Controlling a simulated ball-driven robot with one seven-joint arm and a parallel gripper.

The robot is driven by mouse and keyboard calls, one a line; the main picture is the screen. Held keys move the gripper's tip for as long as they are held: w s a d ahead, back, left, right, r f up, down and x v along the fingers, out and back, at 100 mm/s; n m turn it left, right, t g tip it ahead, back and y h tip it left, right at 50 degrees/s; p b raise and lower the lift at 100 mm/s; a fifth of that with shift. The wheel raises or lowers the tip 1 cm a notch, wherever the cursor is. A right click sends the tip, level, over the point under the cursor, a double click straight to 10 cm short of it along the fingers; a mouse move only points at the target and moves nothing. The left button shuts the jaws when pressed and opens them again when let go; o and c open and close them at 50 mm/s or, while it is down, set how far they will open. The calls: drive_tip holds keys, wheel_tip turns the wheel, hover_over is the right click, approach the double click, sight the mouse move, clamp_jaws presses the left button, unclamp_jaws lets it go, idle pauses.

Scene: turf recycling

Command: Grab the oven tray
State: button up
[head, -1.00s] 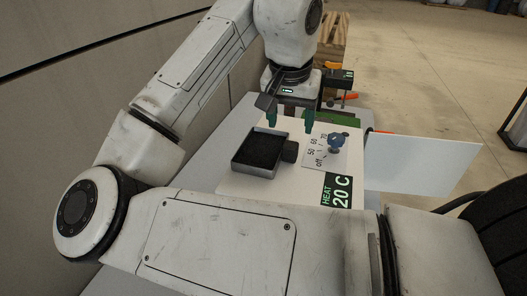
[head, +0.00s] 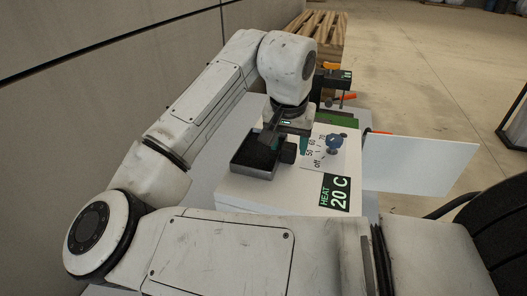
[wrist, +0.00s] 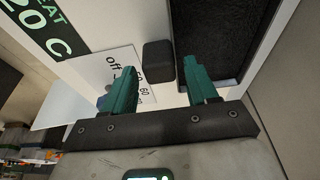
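The oven tray (head: 249,171) is a shallow metal tray full of dark material. It sits on top of the white oven (head: 265,193). Its black block handle (head: 289,153) is on its right side and also shows in the wrist view (wrist: 158,61). My gripper (head: 289,146) is above the handle with its teal fingers apart. In the wrist view, my gripper (wrist: 160,68) is open and empty, with the handle lying between the finger lines near the tips. Contact is not visible. The arm hides part of the tray's far side.
The heat display (head: 335,193) reads 20 C. The oven door (head: 420,165) stands open to the right. A wooden pallet stack (head: 325,35) is behind, and a wall (head: 100,90) is at left.

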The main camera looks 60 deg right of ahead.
drive_tip(key=c, duration=1)
